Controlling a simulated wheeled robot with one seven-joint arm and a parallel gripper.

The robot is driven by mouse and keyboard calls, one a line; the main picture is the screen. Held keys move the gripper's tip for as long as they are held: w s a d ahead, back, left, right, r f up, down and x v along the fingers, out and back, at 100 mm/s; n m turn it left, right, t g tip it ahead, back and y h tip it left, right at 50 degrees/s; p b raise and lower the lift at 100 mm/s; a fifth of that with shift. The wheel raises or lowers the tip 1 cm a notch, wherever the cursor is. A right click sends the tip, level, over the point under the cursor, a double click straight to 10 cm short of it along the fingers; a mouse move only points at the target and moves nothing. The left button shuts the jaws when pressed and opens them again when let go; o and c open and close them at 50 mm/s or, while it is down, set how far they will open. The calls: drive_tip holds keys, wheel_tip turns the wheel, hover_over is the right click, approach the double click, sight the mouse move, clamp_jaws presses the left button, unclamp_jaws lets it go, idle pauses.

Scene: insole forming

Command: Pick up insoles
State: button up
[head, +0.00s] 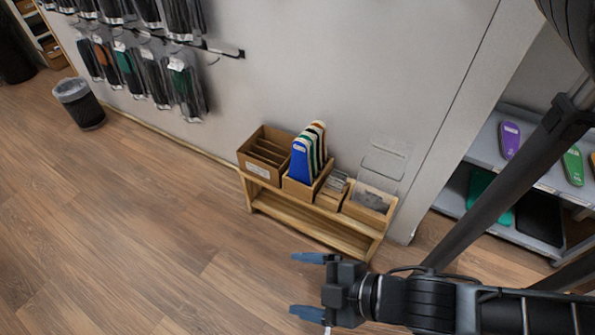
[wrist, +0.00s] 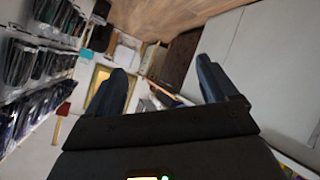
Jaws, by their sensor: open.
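Several insoles (head: 301,161) stand upright and close together in a small wooden box (head: 297,190) on a low wooden bench; the front one is blue, with green, white and orange ones behind. More insoles lie on the grey shelves at the right, one purple (head: 509,141) and one green (head: 573,166). My gripper (head: 308,285) is open and empty, its two dark blue fingers spread and pointing left, in front of the bench and apart from the insoles. In the wrist view my gripper (wrist: 165,88) shows both fingers apart with nothing between them; I cannot make out the boxed insoles there.
The wooden bench (head: 310,228) stands along the wall and also holds an empty divided box (head: 267,154) and a box with a clear holder (head: 368,203). Packaged goods (head: 130,68) hang on wall racks. A bin (head: 79,103) stands far left. The wood floor at left is clear.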

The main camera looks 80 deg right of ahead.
drive_tip(key=shift+o, duration=0.6)
drive_tip(key=w+d+f+n+g+h+b, duration=0.1)
drive_tip(key=w+d+f+n+h, duration=0.1)
drive_tip(key=f, duration=0.6)
drive_tip(key=w+d+f+n+g+h+b, duration=0.1)
drive_tip(key=w+d+f+n+g+b, duration=0.1)
drive_tip(key=d+f, duration=0.3)
wheel_tip(320, 180, down, 3)
drive_tip(key=shift+w+d+r+g+h, duration=0.15)
drive_tip(key=shift+w+d+g+h, duration=0.2)
drive_tip(key=shift+w, duration=0.45)
drive_tip(key=n+g+h+b, duration=0.5)
drive_tip(key=g+h+b, duration=0.4)
drive_tip(key=g+h, duration=0.4)
approach(299, 156)
drive_tip(key=s+d+r+y, duration=0.1)
drive_tip(key=d+y, duration=0.1)
drive_tip(key=d, duration=0.1)
drive_tip(key=shift+g+h, duration=0.25)
drive_tip(key=x, duration=0.4)
drive_tip(key=b+x, duration=0.1)
drive_tip(key=x, duration=0.2)
drive_tip(key=shift+w+d+r, duration=0.1)
drive_tip(key=shift+d, duration=0.35)
drive_tip(key=c, duration=1.4)
